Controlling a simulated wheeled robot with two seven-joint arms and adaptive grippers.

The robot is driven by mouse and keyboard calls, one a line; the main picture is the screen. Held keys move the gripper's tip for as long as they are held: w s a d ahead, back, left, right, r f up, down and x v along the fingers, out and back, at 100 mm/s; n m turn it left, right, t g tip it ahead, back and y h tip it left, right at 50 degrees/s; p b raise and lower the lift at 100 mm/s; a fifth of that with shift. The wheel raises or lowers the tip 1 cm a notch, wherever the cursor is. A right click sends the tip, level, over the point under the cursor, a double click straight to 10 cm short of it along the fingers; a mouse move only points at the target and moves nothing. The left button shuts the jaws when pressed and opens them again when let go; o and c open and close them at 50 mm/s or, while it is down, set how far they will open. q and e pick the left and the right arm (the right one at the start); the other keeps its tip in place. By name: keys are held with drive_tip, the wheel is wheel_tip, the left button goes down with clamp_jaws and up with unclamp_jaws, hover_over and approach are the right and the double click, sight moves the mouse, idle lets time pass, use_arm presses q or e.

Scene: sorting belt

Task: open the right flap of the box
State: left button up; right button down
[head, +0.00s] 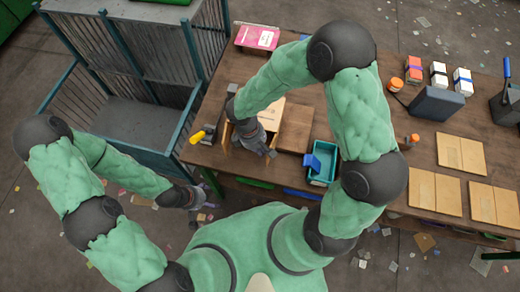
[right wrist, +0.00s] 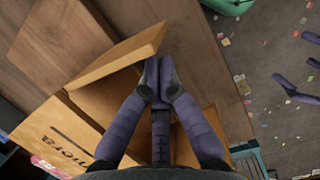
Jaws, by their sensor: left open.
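The cardboard box (head: 232,158) stands on the wooden table, largely hidden under my right arm and gripper in the head view. In the right wrist view I see its printed side (right wrist: 62,135) and a raised, tilted flap (right wrist: 118,57). My right gripper (head: 268,153) is over the box. In the right wrist view its fingers (right wrist: 158,78) are together, with the tips at the raised flap's edge; I see nothing clearly clamped between them. My left gripper (head: 200,197) is open and empty, low beside the table's front edge, away from the box.
A brown panel (head: 295,128) lies right of the box. A teal bin (head: 321,163) with a blue-handled tool stands near the front edge. A yellow-handled tool (head: 198,136) lies left of the box. A metal cage (head: 125,115) stands left of the table. Cardboard sheets (head: 435,193) lie at right.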

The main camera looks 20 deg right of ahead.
drive_tip(key=p+v, duration=0.7)
drive_tip(key=v, duration=0.2)
drive_tip(key=shift+r, duration=0.3)
drive_tip(key=shift+w, duration=0.15)
